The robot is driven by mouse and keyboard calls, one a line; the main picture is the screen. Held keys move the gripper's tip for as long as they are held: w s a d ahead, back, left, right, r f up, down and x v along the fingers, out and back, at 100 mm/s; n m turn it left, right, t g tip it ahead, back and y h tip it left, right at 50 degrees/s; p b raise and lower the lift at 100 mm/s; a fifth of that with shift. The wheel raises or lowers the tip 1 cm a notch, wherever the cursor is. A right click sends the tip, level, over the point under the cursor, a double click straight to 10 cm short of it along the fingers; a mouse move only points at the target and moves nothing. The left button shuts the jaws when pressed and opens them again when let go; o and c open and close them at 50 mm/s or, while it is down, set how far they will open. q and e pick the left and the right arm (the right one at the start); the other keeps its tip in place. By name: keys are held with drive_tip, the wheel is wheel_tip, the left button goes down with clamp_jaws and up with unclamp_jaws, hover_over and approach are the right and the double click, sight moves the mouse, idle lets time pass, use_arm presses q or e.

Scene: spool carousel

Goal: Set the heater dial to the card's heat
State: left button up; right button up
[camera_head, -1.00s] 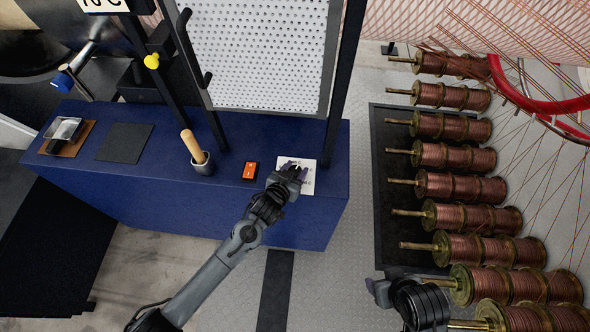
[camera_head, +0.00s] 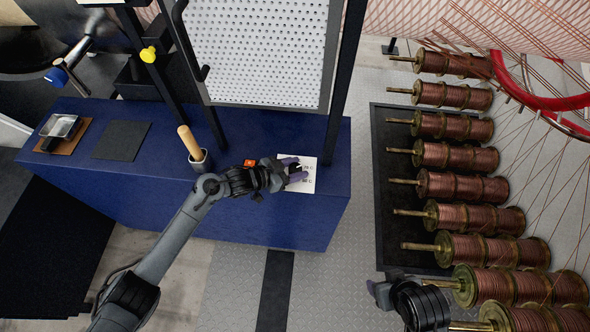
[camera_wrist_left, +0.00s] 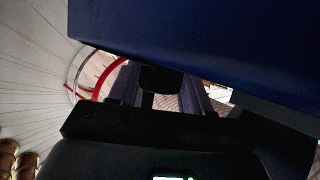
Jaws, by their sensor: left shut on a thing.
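The heater dial's white face plate (camera_head: 312,186) lies on the blue bench, with printed temperatures at its right side, including one that looks like 90 C. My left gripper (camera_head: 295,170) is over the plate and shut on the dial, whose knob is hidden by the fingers. A white card (camera_head: 103,1) shows only its lower edge at the top left, so its number cannot be read now. My right gripper (camera_head: 374,290) is low at the right, beside the spools; its jaw state is unclear. The left wrist view is mostly dark and blue surfaces.
Copper spools (camera_head: 460,185) stand in a row at the right.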

use_arm(q)
drive_tip(key=shift+g, duration=0.3)
drive_tip(key=o, duration=1)
drive_tip(key=shift+c, duration=0.2)
drive_tip(key=shift+s+a+r, duration=0.15)
drive_tip(key=shift+a, duration=0.1)
drive_tip(key=p+v, duration=0.1)
drive_tip(key=v, duration=0.9)
drive_tip(key=shift+s+a, duration=0.1)
drive_tip(key=shift+s, duration=0.1)
